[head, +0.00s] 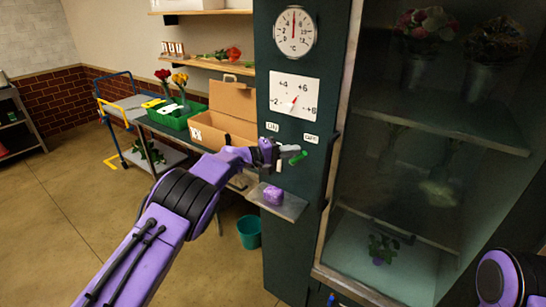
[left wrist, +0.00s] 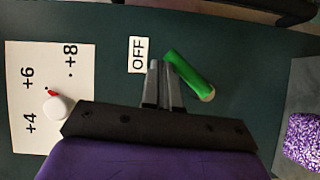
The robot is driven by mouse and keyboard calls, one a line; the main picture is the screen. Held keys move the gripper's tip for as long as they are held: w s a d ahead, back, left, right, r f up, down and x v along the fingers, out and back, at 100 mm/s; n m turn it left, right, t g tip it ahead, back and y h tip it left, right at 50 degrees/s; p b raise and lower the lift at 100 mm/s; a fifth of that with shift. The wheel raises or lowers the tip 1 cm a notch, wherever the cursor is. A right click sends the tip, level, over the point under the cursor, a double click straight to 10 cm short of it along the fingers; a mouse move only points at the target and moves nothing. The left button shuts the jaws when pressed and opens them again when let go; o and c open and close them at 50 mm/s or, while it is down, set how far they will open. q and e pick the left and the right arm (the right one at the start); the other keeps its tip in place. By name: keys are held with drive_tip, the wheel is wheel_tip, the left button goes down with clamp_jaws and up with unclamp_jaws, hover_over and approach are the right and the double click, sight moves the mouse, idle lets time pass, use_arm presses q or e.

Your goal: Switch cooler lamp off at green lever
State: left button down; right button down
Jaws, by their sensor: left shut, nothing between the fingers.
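The green lever (head: 298,158) is on the dark cooler panel, below and between the ON label (head: 272,126) and the OFF label (head: 311,138). It sits tilted, its upper right end toward OFF. In the left wrist view, the lever (left wrist: 188,74) lies close beside the OFF label (left wrist: 138,54). My left gripper (head: 285,155) is shut and empty. In the left wrist view its fingertips (left wrist: 163,72) are right beside the lever; I cannot tell whether they touch. The cooler interior (head: 400,170) behind glass looks dim. My right gripper is out of view.
Two dials (head: 294,96) are above the lever. A purple block (head: 273,195) lies on a small shelf below my gripper. A cardboard box (head: 232,108) and green crate (head: 175,115) stand left. A teal bucket (head: 249,232) is on the floor. The left floor is mostly open.

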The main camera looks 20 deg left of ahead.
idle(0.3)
use_arm(q)
drive_tip(key=s+a+r+b, duration=0.1)
drive_tip(key=s+a+r, duration=0.5)
drive_tip(key=a, duration=0.4)
drive_tip(key=shift+s, duration=0.15)
